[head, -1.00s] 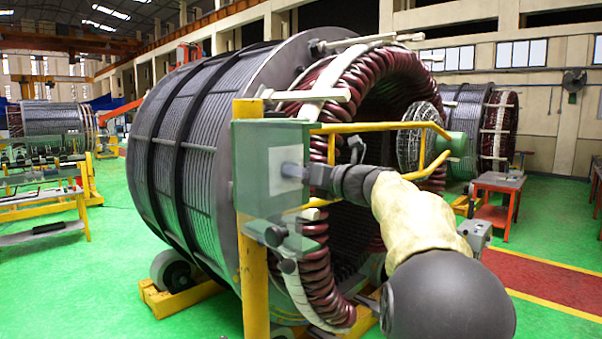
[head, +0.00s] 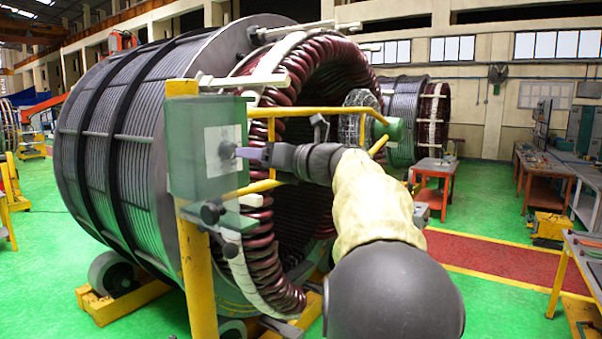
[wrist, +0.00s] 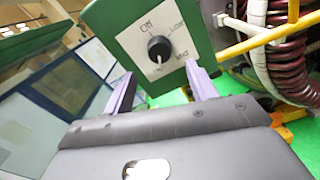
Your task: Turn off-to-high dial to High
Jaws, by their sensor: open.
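A black round dial (wrist: 159,49) sits on a white plate on the front of a green control box (head: 180,150). The dial's white mark points down in that picture, away from "ON". The dial also shows in the head view (head: 226,150). My gripper (wrist: 161,70) is open, its two purple fingers apart near the plate's lower part. The dial appears above and between the fingertips, and nothing is held. In the head view my gripper (head: 240,153) is just right of the dial.
The box is on a yellow post (head: 199,280). Yellow rails (head: 320,112) run just above and below my gripper. A large stator (head: 130,140) with dark red coils stands close behind.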

